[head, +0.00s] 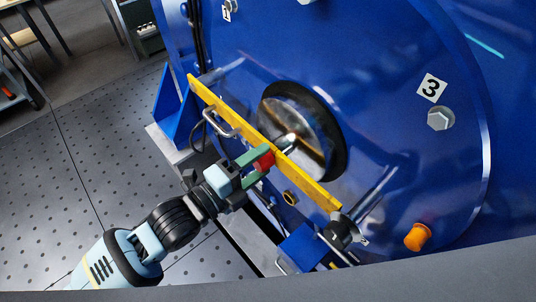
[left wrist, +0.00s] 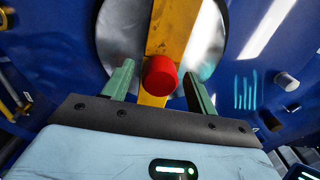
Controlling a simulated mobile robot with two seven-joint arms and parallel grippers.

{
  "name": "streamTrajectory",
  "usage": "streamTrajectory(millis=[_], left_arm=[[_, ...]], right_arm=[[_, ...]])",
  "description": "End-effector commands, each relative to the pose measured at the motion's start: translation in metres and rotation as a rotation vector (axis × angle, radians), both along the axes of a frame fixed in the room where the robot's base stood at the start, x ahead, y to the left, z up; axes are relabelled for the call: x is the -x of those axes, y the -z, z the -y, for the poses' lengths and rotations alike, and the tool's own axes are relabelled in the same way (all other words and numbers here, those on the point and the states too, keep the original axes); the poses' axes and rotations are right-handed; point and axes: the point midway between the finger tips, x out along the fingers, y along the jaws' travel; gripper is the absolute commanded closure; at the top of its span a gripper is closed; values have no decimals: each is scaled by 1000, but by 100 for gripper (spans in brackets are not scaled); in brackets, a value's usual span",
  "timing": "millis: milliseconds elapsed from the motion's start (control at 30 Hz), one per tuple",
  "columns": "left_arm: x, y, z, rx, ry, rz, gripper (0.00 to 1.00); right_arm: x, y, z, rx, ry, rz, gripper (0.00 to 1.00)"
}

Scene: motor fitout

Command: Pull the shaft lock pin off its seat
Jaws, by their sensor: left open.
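The shaft lock pin shows a red knob (head: 264,163) at the middle of a yellow bar (head: 232,125) that crosses in front of the shiny round shaft end (head: 292,138). The knob also shows in the left wrist view (left wrist: 160,76), between the fingertips. My left gripper (head: 262,165) is open, with one green finger on each side of the knob. In the left wrist view, gaps show between the knob and both fingers, the right one narrower. The pin's shank and its seat are hidden behind the knob. My right gripper is not in view.
The blue motor housing (head: 390,150) fills the right, with a bolt (head: 440,119) beside a "3" label and an orange knob (head: 418,236). The bar has a metal handle (head: 222,124). A dark fitting (head: 340,232) stands near its lower end. The dotted floor (head: 70,190) at left is clear.

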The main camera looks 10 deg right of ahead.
Motion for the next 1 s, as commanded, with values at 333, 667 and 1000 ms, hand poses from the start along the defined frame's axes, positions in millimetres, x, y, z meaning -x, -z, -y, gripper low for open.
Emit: streamTrajectory(millis=[333, 667, 1000], left_arm=[[0, 0, 0, -1, 0, 0, 42], [0, 0, 0, -1, 0, 0, 66], [0, -1, 0, 1, 0, 2, 100]], right_arm=[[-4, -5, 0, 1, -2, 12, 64], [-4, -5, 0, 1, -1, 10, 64], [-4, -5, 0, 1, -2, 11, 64]])
